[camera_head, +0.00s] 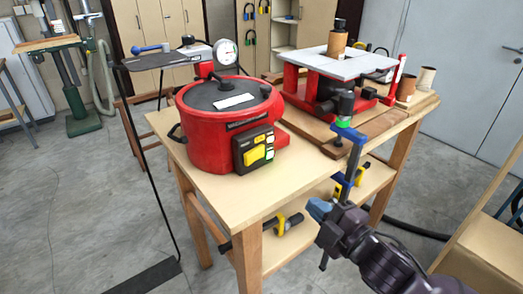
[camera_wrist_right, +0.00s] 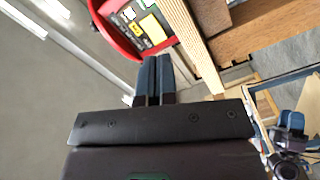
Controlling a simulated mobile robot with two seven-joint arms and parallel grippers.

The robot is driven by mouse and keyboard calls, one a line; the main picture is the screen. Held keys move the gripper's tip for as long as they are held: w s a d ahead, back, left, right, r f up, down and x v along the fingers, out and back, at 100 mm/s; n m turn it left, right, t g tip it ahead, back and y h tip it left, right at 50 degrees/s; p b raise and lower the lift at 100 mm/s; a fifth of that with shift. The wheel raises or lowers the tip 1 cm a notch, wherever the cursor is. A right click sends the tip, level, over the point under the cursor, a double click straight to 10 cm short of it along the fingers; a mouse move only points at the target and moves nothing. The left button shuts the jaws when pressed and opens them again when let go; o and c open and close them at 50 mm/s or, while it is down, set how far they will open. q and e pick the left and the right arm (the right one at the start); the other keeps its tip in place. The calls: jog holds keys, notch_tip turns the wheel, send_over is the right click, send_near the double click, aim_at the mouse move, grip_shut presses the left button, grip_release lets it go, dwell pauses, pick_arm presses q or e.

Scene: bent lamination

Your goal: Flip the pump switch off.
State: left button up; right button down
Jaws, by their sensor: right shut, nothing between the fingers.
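The red round pump pot (camera_head: 228,118) with a dark lid stands on the wooden table. A black switch box (camera_head: 240,143) on its front right bears a yellow paddle (camera_head: 254,156), a green patch and white labels. In the right wrist view the box's yellow part (camera_wrist_right: 153,28) shows at the top, beyond my fingertips. My right gripper (camera_head: 318,208) is shut and empty, in front of the table's edge, apart from the box and below it in the head view. My left gripper (camera_wrist_right: 291,122) seems to show at the lower right of the right wrist view; its jaws are unclear.
A red stand with a grey plate (camera_head: 343,63) is at the table's right back. A blue clamp (camera_head: 352,155) stands at the table's right edge, close to my right arm. A yellow clamp (camera_head: 289,224) lies on the lower shelf. The table's front is bare.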

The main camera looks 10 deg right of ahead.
aim_at(251, 157)
pick_arm(q)
jog(key=s+f+p, duration=0.1)
jog(key=p, duration=0.1)
jog(key=s+n+g+p, duration=0.1)
jog(key=p, duration=0.1)
jog(key=shift+s+a+f, duration=0.15)
jog(key=shift+s+f, duration=0.2)
jog(key=shift+f, duration=0.05)
pick_arm(e)
jog(key=r+n+y, duration=0.1)
jog(key=n, duration=0.7)
jog(key=a+r+n+g+y, duration=0.1)
jog(key=r+n, duration=0.1)
jog(key=n, duration=0.6)
jog(key=r+n+g, duration=0.1)
jog(key=n, duration=0.8)
jog(key=shift+s+a+r+y, duration=0.1)
jog(key=shift+a+r+y, duration=0.3)
pick_arm(q)
jog(key=shift+r+p, duration=0.35)
jog(key=shift+r, duration=0.05)
pick_arm(e)
jog(key=x, duration=1.4)
jog(key=shift+f, duration=0.1)
